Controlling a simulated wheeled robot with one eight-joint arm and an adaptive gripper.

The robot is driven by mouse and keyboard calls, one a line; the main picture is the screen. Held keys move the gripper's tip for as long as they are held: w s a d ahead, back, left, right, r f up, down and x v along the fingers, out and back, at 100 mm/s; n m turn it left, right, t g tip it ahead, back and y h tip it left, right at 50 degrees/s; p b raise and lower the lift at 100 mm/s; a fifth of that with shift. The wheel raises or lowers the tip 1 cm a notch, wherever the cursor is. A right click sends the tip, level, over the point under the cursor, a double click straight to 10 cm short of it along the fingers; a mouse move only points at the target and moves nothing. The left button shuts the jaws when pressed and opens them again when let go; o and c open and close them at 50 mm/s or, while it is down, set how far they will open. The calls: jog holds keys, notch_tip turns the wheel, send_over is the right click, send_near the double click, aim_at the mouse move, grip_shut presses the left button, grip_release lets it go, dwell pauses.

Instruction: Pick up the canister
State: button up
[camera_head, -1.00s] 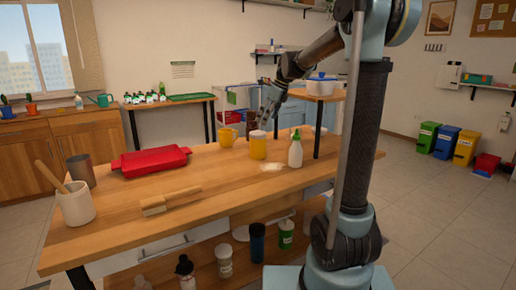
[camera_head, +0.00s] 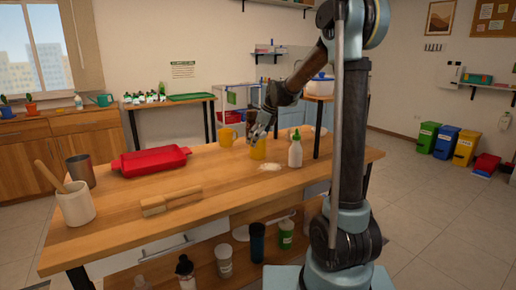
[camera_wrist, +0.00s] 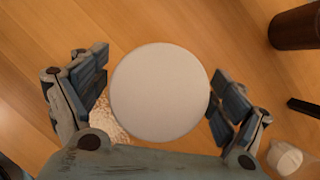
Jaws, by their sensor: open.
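The canister (camera_head: 258,150) is yellow and stands upright on the wooden table. In the wrist view its round pale lid (camera_wrist: 160,93) faces the camera. My gripper (camera_head: 260,132) is at the top of the canister, pointing down. In the wrist view my gripper (camera_wrist: 158,98) is open, with one finger on each side of the lid. A narrow gap shows at the left finger; the right finger is very close to the lid, and I cannot tell whether it touches.
A white bottle with a green top (camera_head: 295,150) stands right of the canister. A pale spill (camera_head: 270,167) lies in front. A yellow mug (camera_head: 226,137) is behind left. A red tray (camera_head: 150,160) and wooden block (camera_head: 170,201) are farther left. The table between is clear.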

jog(key=x, duration=0.2)
jog(key=shift+a+f, duration=0.15)
jog(key=shift+f, duration=0.15)
jog(key=c, duration=1.2)
jog(key=shift+r, duration=0.1)
